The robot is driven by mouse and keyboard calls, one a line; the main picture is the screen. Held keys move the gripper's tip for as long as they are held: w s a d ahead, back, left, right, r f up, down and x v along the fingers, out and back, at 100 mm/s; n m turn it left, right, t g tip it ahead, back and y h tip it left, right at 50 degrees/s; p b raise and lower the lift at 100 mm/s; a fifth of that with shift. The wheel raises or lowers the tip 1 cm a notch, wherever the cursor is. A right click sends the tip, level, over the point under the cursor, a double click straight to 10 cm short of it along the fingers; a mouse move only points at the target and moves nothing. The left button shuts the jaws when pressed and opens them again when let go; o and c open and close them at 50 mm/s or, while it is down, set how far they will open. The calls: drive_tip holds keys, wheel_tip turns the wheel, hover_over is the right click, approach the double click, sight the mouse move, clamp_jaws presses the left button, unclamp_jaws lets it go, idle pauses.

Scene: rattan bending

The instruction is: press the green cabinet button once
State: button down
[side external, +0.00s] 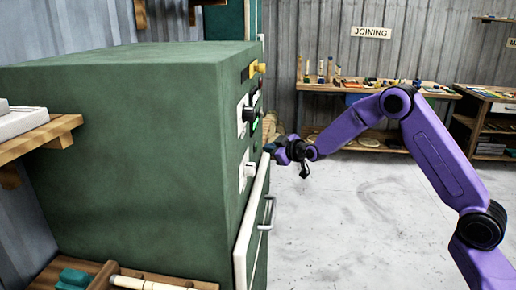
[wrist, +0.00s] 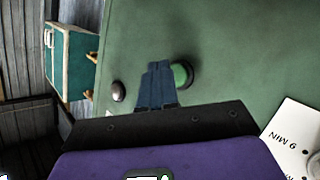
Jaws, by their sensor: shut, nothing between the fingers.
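The green cabinet (side external: 130,120) fills the left of the side view, and its green face also fills much of the wrist view (wrist: 240,50). The round green button (wrist: 182,74) sits in a dark ring on that face. My gripper (wrist: 158,66) is shut and empty, its fingertips just left of the button in the wrist view and overlapping its left edge. I cannot tell whether they touch it. A dark round knob (wrist: 118,91) sits left of the fingers.
A yellow part (side external: 258,69) projects from the cabinet's upper front. A white label (wrist: 290,138) is at right in the wrist view. A workbench (side external: 345,88) stands behind. Open floor lies right of the cabinet.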

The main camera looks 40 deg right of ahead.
idle(0.3)
drive_tip(key=shift+w+a, duration=0.3)
drive_tip(key=shift+w+a, duration=0.3)
drive_tip(key=shift+a, duration=0.05)
idle(0.9)
drive_tip(key=shift+s+d, duration=0.6)
drive_tip(key=shift+d, duration=0.1)
idle(0.4)
drive_tip(key=shift+s+d, duration=1.7)
drive_tip(key=shift+s, duration=0.1)
drive_tip(key=shift+a, duration=0.15)
